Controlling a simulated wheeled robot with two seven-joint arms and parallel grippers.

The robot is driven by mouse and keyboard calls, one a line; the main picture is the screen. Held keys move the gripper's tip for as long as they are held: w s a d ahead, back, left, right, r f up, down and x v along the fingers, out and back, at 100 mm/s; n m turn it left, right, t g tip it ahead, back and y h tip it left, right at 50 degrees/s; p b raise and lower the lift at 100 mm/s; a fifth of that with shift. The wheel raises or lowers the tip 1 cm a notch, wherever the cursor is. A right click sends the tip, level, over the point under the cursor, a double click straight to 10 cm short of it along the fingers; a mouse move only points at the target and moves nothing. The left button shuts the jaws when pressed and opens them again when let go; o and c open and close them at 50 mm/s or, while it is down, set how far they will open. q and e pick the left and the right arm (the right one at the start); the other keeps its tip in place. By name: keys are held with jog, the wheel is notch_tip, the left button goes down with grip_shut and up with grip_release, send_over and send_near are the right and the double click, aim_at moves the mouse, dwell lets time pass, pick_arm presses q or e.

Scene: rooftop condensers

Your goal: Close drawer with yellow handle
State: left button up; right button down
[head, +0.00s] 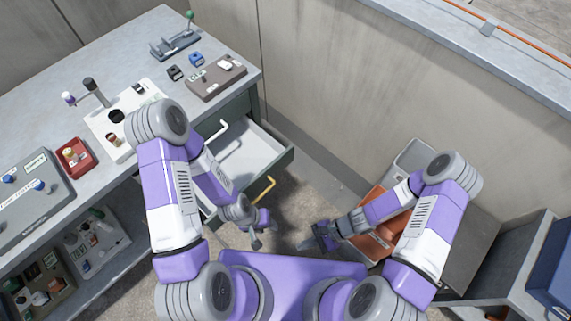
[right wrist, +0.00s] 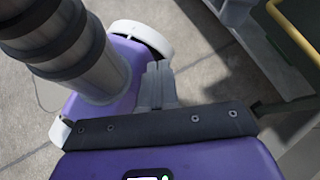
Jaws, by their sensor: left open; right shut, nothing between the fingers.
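The drawer (head: 279,166) with the yellow handle (head: 264,189) is pulled out of the right end of the workbench, its pale inside showing. The yellow handle is on its front; the handle also shows at the upper right of the right wrist view (right wrist: 292,32). My left gripper (head: 260,231) is open just in front of the drawer front, below the handle in the picture, and appears apart from it. My right gripper (head: 316,240) is shut and empty, farther right of the handle. My left arm hides the drawer's left part.
The workbench top (head: 135,45) holds several small items and trays. An orange item (head: 388,238) and a grey bin (head: 415,155) stand to the right, by my right arm. A concrete wall (head: 350,90) closes off the back.

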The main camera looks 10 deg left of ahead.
jog(key=w+a+m+t+y, duration=0.3)
jog(key=w+m+t+y, duration=0.25)
jog(key=w, duration=0.25)
jog(key=m+t+h, duration=0.2)
jog(key=m+t, duration=0.7)
jog(key=t, duration=0.1)
send_near(280, 160)
jog(key=shift+y, duration=0.25)
jog(key=b+x, duration=0.1)
jog(key=x, duration=0.1)
jog(key=b+x, duration=0.1)
jog(key=x, duration=0.1)
jog(key=b+x, duration=0.1)
jog(key=x, duration=0.1)
jog(key=shift+f+b, duration=0.3)
jog(key=shift+w+a+r, duration=0.1)
jog(key=shift+w+a, duration=0.2)
jog(key=shift+w, duration=0.05)
